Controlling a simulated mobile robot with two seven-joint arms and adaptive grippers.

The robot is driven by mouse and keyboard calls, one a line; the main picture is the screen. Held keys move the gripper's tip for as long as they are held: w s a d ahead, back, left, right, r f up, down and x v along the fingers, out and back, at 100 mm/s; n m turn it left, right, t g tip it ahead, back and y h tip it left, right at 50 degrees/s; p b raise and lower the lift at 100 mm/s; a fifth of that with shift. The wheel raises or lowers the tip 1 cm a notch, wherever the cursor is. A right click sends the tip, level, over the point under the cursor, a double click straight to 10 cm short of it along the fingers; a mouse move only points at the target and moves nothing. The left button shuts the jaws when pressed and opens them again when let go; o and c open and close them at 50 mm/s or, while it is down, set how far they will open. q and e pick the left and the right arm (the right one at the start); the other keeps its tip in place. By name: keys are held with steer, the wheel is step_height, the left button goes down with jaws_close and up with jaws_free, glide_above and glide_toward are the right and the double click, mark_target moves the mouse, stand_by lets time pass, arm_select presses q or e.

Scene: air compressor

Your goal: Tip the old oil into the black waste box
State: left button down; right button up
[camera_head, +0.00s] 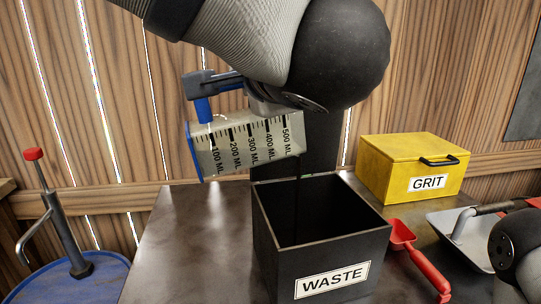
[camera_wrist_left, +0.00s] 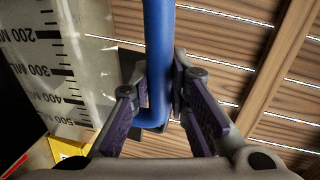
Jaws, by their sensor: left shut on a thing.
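A clear measuring jug (camera_head: 247,143) with a black scale and a blue base and handle is tipped onto its side. Its mouth points right, above the open black waste box (camera_head: 331,277) labelled WASTE. A thin dark streak, apparently oil, drops from the mouth into the box. My left gripper (camera_head: 213,85) is shut on the jug's blue handle, which also shows between the fingers in the left wrist view (camera_wrist_left: 158,45). The inside of the box is dark, so its contents cannot be told.
A yellow GRIT box (camera_head: 412,163) stands behind right. A red scoop (camera_head: 418,258) and a grey pan (camera_head: 466,238) lie right of the waste box. A blue drum (camera_head: 70,280) with a pump (camera_head: 66,235) stands at left. The metal tabletop (camera_head: 190,240) left of the box is clear.

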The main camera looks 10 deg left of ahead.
arm_select(q)
steer(key=shift+w+d+r+m, duration=0.15)
steer(key=shift+d+r+m, duration=0.1)
steer(key=shift+d+m, duration=0.1)
steer(key=shift+w+d+r+m+y, duration=0.15)
steer(key=shift+w+d+m, duration=0.1)
steer(key=shift+d, duration=0.15)
steer(key=shift+w+d+r+m+y, duration=0.1)
steer(key=shift+d+r+m, duration=0.15)
steer(key=shift+d, duration=0.1)
steer(key=shift+w+d+r+m+y, duration=0.15)
steer(key=shift+w+d+m, duration=0.1)
steer(key=shift+d, duration=0.15)
steer(key=shift+s, duration=0.1)
steer(key=shift+a, duration=0.1)
